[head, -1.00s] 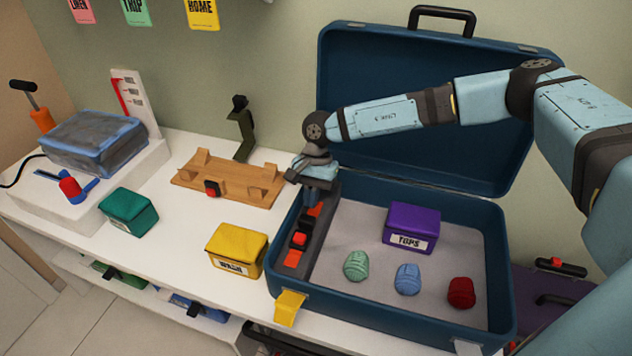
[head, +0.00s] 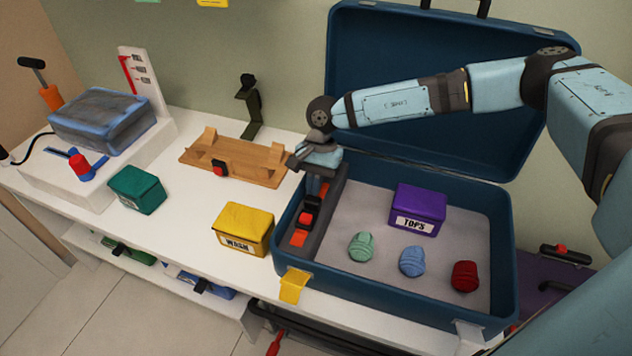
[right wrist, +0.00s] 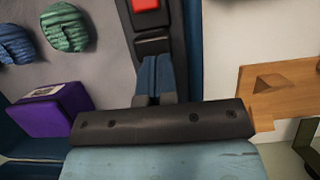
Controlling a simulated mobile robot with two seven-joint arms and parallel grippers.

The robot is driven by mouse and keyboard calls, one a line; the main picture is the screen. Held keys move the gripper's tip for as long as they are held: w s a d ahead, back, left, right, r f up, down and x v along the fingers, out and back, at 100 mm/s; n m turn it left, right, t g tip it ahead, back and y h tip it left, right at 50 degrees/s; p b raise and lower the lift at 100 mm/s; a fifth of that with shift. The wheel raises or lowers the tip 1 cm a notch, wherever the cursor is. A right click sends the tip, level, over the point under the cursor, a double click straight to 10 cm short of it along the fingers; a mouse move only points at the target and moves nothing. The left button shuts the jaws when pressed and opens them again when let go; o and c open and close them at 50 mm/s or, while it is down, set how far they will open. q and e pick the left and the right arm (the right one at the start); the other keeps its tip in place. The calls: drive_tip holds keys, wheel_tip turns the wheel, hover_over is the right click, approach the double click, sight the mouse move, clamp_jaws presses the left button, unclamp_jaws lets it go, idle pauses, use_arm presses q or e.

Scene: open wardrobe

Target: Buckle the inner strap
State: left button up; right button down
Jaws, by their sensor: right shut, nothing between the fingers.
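The inner strap (head: 299,238) runs along the left inside wall of the open blue suitcase (head: 400,307). It has orange-red stretches and a black buckle with a red button (head: 306,218). In the right wrist view the red button (right wrist: 147,4) is at the top edge, with a dark buckle part (right wrist: 152,46) below it. My right gripper (head: 314,186) is shut and empty, pointing down at the strap's far part. Its fingertips (right wrist: 156,62) lie close to the dark buckle part; I cannot tell whether they touch. The gripper hides part of the strap. My left gripper is not in view.
The case holds a purple TOPS box (head: 417,208) and green, blue and red rolls (head: 411,262). A yellow WASH box (head: 242,229), a wooden rack (head: 232,166) and a green box (head: 137,190) stand left on the white table (head: 185,215). The lid (head: 480,125) stands open behind.

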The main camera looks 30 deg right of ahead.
drive_tip(key=shift+s+a+f, duration=0.3)
drive_tip(key=shift+s+f, duration=0.05)
drive_tip(key=shift+s, duration=0.1)
use_arm(q)
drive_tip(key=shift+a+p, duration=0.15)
drive_tip(key=shift+p, duration=0.3)
use_arm(e)
drive_tip(key=w+v, duration=0.1)
drive_tip(key=v, duration=1.4)
drive_tip(key=shift+d+f, duration=0.2)
